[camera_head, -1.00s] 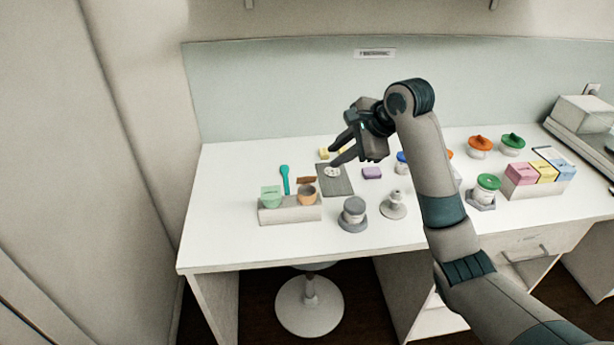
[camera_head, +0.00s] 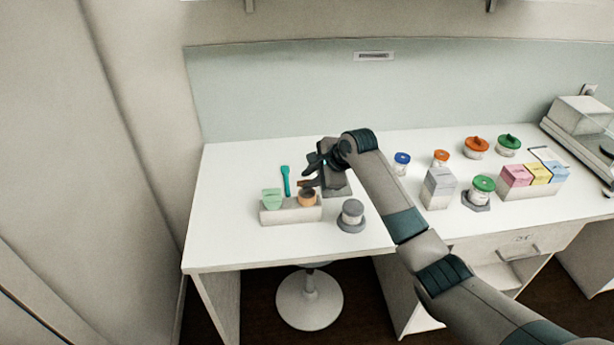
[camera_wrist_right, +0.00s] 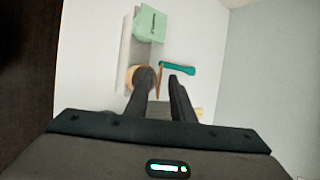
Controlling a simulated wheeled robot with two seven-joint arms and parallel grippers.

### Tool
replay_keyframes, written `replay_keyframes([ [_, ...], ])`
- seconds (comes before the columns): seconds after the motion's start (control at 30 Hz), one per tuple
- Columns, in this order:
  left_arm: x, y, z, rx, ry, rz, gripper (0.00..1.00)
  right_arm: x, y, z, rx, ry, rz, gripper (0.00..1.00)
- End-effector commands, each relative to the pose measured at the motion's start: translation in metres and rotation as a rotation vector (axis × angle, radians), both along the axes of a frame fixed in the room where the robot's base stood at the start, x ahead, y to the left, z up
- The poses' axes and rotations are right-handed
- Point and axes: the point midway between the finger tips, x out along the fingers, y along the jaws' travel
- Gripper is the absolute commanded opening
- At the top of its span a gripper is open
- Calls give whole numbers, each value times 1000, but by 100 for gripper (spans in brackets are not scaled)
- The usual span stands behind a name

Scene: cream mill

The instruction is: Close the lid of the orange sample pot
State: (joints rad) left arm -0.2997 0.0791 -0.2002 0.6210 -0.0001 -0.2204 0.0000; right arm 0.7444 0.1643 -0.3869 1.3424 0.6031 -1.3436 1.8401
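The orange sample pot (camera_head: 307,200) sits in the right part of a pale grey holder (camera_head: 291,214). Its lid (camera_head: 305,184) stands raised at the pot's back side. In the wrist view the pot (camera_wrist_right: 132,78) is partly hidden behind one finger, and the lid shows as a thin orange-brown edge (camera_wrist_right: 161,80). My right gripper (camera_head: 309,172) is at the lid, just behind and above the pot. In the wrist view my right gripper's (camera_wrist_right: 160,77) fingers are apart, with the lid edge seen in the gap. Contact cannot be told. My left gripper is not in view.
A teal spatula (camera_head: 286,180) lies behind. Further right are several jars and a box of coloured packs (camera_head: 530,178).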

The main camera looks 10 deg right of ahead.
Motion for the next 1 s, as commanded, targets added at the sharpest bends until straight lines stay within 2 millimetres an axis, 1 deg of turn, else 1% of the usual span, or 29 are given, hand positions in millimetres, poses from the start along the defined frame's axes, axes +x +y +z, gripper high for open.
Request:
replay_keyframes([
  [0.2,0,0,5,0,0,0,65,7,6,-11,-1,1,0,22],
  [0.57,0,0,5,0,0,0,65,9,7,-14,0,-1,0,22],
  [0.67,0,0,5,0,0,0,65,9,7,-14,0,-1,0,0],
  [1.0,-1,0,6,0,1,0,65,7,7,-15,0,-10,0,0],
])
